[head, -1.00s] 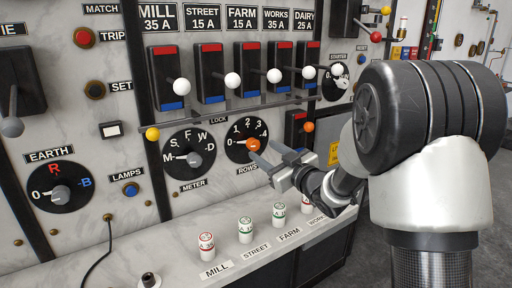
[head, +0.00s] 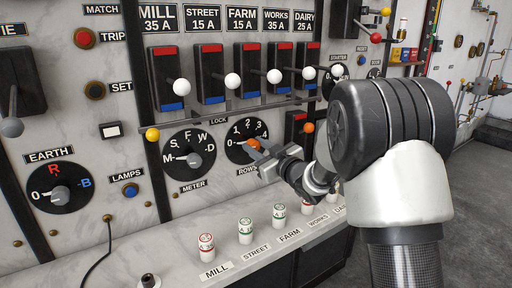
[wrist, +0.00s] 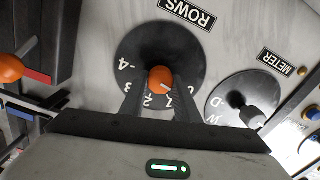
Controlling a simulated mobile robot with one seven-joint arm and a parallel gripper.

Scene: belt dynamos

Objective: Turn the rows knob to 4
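The rows knob (head: 253,144) is an orange knob on a round black dial (head: 247,137) marked 0 to 4. In the wrist view the knob (wrist: 160,79) shows with its dial upside down, and its short white mark points down and right, towards the low-number side. The 4 is at the left of the dial there. My gripper (head: 259,155) is at the dial, its two fingers apart. In the wrist view the fingers (wrist: 160,88) stand on either side of the knob, very close to it; I cannot tell whether they touch it.
The meter dial (head: 189,153) with its grey knob is left of the rows dial. Several fuses stand on the ledge (head: 232,277) below.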

